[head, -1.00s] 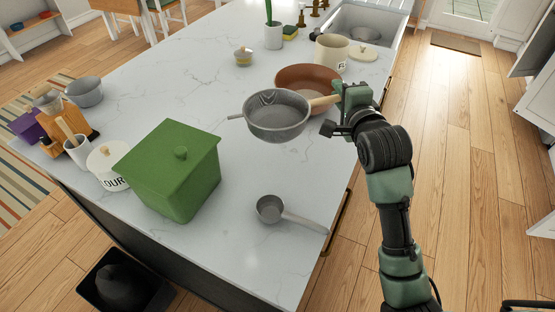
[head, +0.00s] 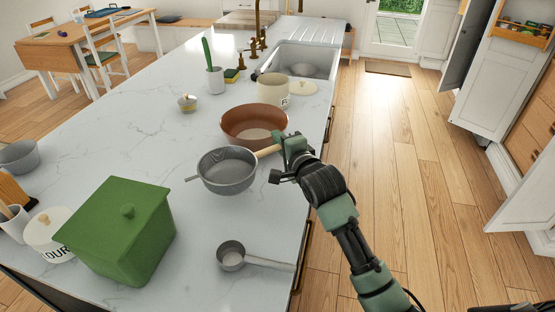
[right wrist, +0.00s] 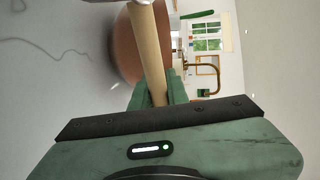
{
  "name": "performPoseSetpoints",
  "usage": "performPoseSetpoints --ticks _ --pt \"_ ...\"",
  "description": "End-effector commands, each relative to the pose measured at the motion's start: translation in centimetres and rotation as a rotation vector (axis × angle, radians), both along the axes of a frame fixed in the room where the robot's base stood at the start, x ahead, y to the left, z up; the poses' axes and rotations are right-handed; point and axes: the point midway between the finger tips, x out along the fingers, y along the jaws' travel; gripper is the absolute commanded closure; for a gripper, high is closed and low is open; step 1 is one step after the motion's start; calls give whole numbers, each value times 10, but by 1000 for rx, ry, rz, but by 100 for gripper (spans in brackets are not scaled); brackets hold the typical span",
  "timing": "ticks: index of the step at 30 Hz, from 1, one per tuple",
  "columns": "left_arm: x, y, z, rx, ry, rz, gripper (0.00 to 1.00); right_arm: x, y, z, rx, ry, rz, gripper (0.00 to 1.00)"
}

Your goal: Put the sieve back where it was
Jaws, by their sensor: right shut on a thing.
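The sieve (head: 227,171) is a grey round mesh bowl with a wooden handle, seen in the head view over the right part of the white counter. My right gripper (head: 282,147) is shut on its handle, near the handle's end. In the right wrist view the wooden handle (right wrist: 147,45) runs between the fingers (right wrist: 152,92). The sieve looks held just above the counter, in front of a brown bowl; I cannot tell whether it touches the surface. My left gripper is not in view.
The brown bowl (head: 254,124) stands just behind the sieve. A small grey saucepan (head: 232,256) and a green lidded box (head: 120,232) stand nearer me. A cream pot (head: 272,91) and the sink (head: 305,62) are farther back. The counter's left middle is clear.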

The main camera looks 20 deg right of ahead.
Motion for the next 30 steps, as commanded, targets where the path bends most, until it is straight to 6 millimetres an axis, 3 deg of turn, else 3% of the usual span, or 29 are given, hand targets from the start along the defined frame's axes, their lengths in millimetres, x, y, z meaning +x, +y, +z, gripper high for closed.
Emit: performPoseSetpoints --ticks 15,27,28,30 --pt "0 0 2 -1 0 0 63 0 0 -61 1 0 1 100" --pt "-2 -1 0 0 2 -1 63 0 1 -65 3 -3 1 100" --pt "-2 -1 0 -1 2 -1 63 0 0 -66 1 -2 1 79" --pt "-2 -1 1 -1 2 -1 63 0 0 -65 1 -2 0 63"
